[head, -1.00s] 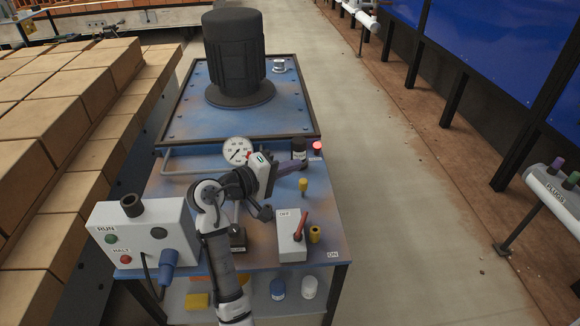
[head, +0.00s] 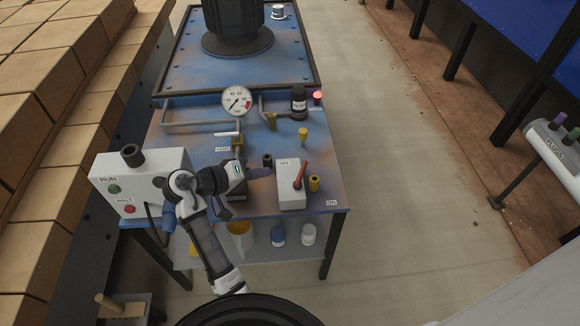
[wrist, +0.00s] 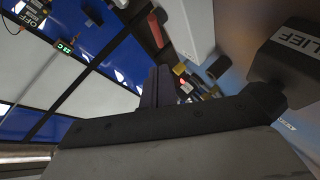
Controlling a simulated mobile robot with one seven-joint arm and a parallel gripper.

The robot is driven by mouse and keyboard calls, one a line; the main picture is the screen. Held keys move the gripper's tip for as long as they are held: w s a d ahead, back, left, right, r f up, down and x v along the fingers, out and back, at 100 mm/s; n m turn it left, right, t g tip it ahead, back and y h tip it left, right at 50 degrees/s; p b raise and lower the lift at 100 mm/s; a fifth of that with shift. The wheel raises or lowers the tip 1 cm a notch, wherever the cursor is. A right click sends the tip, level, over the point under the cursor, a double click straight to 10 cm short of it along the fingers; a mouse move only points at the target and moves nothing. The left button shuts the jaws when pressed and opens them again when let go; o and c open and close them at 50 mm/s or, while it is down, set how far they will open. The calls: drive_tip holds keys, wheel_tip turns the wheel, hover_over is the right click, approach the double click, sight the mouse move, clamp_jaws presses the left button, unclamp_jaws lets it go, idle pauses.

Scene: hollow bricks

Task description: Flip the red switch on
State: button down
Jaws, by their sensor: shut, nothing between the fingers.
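The red switch (head: 300,176) is a lever on a pale grey box (head: 291,198) at the front right of the blue bench. The lever leans toward the bench's back. An OFF label (head: 284,163) is on the box's rear top; an ON label (head: 332,203) is at the bench's front right corner. My gripper (head: 262,172) is shut and empty, just left of the box, its fingers pointing right toward it. In the wrist view the shut fingers (wrist: 157,88) show dark, with the red lever (wrist: 155,30) and pale box (wrist: 192,28) beyond them.
A dark block marked "LIEF" (wrist: 295,50) is close to my gripper in the wrist view. A RUN/HALT box (head: 140,180) is at the left, a gauge (head: 237,101) at the back.

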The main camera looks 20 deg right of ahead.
sight(301, 175)
drive_tip(key=p+x, duration=0.2)
drive_tip(key=x, duration=0.8)
